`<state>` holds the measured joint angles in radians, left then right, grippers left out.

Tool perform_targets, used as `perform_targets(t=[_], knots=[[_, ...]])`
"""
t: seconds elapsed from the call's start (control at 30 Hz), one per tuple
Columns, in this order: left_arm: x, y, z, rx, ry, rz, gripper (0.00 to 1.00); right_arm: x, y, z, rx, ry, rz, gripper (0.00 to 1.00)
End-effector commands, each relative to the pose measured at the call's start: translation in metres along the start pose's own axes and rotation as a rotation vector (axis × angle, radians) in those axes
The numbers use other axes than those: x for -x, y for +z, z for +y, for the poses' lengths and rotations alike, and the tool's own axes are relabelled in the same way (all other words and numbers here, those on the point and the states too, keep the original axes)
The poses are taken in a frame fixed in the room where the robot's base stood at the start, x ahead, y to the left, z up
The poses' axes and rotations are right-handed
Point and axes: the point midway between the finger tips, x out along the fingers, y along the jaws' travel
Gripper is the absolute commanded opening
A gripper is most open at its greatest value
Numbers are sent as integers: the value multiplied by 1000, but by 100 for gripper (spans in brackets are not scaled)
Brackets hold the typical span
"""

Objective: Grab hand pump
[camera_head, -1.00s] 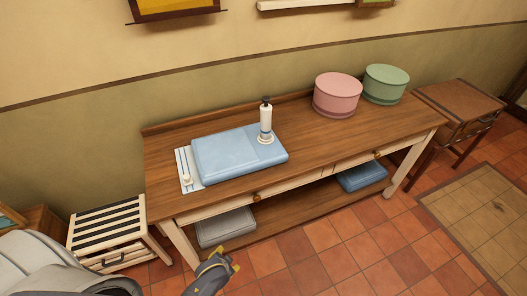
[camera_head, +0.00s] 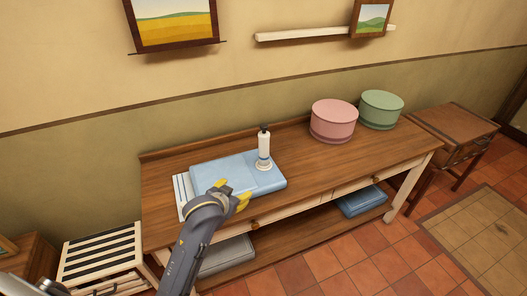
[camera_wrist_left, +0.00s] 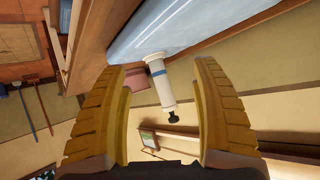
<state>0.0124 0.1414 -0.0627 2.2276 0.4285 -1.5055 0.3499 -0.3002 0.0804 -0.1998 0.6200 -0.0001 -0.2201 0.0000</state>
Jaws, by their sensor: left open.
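The hand pump (camera_head: 264,147) is a white cylinder with a dark top and a flared base. It stands upright on the right part of a flat light-blue slab (camera_head: 272,181) on the wooden table. My left gripper (camera_head: 231,193) is open with yellow fingers, at the slab's front edge, left of and nearer than the pump. In the left wrist view the pump (camera_wrist_left: 161,86) shows between the spread fingers (camera_wrist_left: 162,68), and no contact shows. My right gripper is not in view.
The table (camera_head: 330,170) has bare wood right of the pump. Pink (camera_head: 333,121) and green (camera_head: 381,110) round boxes stand at its back right. A white striped item (camera_head: 181,194) lies left of the slab. A slatted stand (camera_head: 100,258) is at the lower left.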

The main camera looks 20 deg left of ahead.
Motion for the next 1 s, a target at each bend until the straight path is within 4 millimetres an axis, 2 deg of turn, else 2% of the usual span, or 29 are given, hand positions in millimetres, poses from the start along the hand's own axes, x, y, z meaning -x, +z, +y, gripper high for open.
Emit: perform_targets(t=[0.03, 0.1, 0.2, 0.33, 0.43, 0.57, 1.0], knots=[[0, -31, -5, 33, 11, 45, 65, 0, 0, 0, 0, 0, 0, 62], [1, -63, -9, 77, 32, 92, 65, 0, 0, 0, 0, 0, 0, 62], [5, -101, -14, 127, 59, 145, 65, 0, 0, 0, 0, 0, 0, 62], [10, -134, -19, 169, 85, 193, 65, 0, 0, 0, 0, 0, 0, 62], [13, -148, -21, 187, 98, 213, 65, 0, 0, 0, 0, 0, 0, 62], [7, -156, -21, 197, 105, 220, 65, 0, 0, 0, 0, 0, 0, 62], [-66, -174, -14, 197, 105, 220, 65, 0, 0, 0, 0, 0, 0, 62]])
